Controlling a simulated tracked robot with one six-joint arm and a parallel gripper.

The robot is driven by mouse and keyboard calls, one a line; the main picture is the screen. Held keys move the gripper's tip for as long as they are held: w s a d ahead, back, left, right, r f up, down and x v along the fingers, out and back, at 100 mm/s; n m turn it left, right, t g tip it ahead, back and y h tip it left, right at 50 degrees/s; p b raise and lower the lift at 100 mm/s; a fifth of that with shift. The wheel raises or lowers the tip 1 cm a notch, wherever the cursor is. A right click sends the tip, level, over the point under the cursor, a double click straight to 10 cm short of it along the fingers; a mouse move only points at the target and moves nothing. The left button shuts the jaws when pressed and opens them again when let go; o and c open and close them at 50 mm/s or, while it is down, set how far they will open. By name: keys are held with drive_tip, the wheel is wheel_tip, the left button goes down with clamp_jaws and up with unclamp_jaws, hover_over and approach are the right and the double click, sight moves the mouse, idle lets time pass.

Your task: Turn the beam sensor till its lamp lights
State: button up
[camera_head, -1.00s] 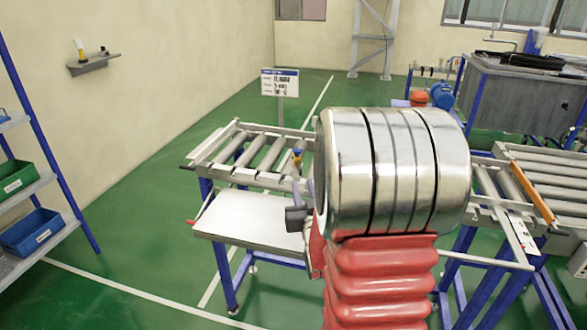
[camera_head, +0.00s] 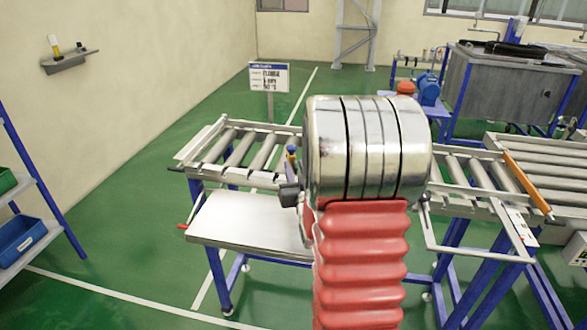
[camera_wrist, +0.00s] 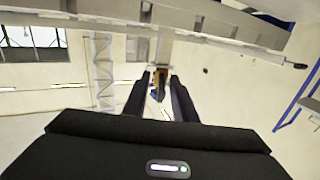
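A small blue and yellow device (camera_head: 292,155), apparently the beam sensor, stands at the near rail of the roller conveyor (camera_head: 238,148). No lit sensor lamp can be made out.
A pale metal table (camera_head: 245,225) stands in front of the conveyor. Another roller section (camera_head: 550,170) with an orange bar lies at right. A sign (camera_head: 269,77) stands behind. A shelf with bins (camera_head: 22,233) is at far left. Green floor is free at left.

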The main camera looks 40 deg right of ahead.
drive_tip(key=shift+a, duration=0.1)
clamp_jaws()
idle(1.2)
